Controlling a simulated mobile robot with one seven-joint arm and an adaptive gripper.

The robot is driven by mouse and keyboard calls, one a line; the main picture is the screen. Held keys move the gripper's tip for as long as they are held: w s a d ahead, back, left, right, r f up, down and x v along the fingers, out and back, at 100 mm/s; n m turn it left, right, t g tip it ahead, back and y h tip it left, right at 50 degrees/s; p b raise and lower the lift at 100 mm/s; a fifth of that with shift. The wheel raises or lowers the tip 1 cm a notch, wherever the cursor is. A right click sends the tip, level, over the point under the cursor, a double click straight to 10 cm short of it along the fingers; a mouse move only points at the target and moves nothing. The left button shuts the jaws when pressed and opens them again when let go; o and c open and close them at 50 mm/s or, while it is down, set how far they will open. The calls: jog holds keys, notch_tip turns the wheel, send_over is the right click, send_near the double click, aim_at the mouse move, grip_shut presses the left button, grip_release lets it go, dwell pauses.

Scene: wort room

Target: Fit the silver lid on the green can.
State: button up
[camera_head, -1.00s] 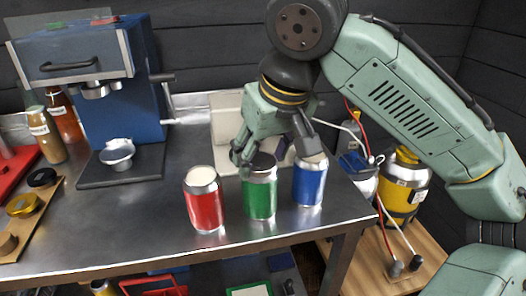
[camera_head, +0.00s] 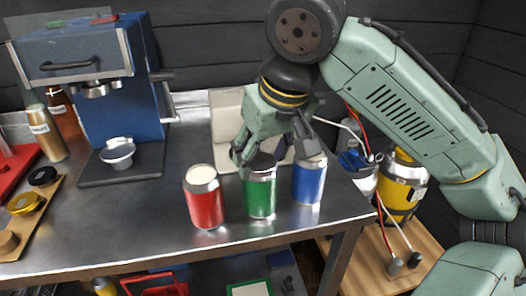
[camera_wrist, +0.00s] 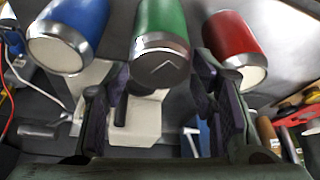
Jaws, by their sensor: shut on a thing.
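The green can (camera_head: 261,194) stands upright on the steel table between the red and blue cans. The silver lid (camera_wrist: 163,68), a dark grey disc with a chevron mark in the wrist view, lies over the end of the green can (camera_wrist: 160,18). My gripper (camera_head: 274,156) points down over the green can, with its dark fingers on both sides of the lid, shut on it. The lid looks level with the rim, but I cannot tell whether it is fully seated. In the head view the lid is partly hidden by my gripper.
The red can (camera_head: 205,203) and the blue can (camera_head: 308,183) stand close on either side. A board (camera_head: 40,207) with black and gold lids lies at the left. A blue machine (camera_head: 110,100) stands behind. The table's front edge is close.

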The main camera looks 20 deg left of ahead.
dwell(0.3)
jog(key=o, duration=0.7)
jog(key=shift+o, duration=0.6)
jog(key=o, duration=0.5)
jog(key=shift+r+p, duration=3.4)
jog(key=shift+r, duration=0.15)
